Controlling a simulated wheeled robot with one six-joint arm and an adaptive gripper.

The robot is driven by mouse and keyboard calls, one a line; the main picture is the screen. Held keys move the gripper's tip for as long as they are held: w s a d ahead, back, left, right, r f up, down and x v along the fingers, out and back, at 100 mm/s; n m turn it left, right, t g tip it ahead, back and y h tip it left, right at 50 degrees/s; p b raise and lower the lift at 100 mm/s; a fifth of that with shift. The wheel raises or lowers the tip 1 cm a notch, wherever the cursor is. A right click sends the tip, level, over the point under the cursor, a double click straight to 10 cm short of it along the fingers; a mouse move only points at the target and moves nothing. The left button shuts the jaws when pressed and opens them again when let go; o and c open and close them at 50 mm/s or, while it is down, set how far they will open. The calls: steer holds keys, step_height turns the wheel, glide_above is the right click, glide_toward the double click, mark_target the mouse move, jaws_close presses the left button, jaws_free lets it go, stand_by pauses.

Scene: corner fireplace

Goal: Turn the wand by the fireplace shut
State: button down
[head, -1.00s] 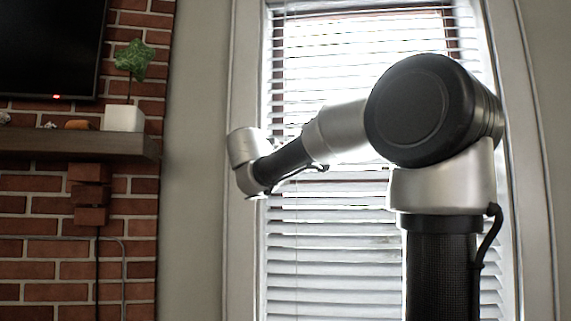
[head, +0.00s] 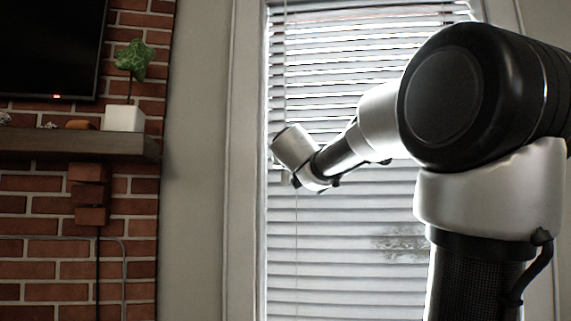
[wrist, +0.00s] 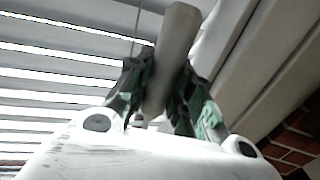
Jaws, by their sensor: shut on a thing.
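The wand's pale grey grip (wrist: 172,50) stands between my gripper's fingers in the wrist view, slightly tilted. My gripper (wrist: 160,95) is shut on it, with one green-and-black finger on each side. The blinds (head: 350,235) cover the window in the head view. Their slats lie nearly flat against each other below, with thin bright gaps in the upper part. The blinds' slats also show at left in the wrist view (wrist: 50,75). In the head view my wrist is in front of the blinds' left side, and my gripper's fingers cannot be made out.
The window frame (head: 245,230) stands just left of my wrist. Further left are the brick fireplace wall (head: 60,270), a dark mantel (head: 80,145) with a potted plant (head: 124,117), and a black screen (head: 45,45). Brick also shows at the wrist view's lower right.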

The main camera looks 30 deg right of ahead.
steer(key=shift+r, duration=0.15)
steer(key=c, duration=1.2)
jaws_free()
steer(key=shift+c, duration=0.2)
steer(key=v, duration=1.2)
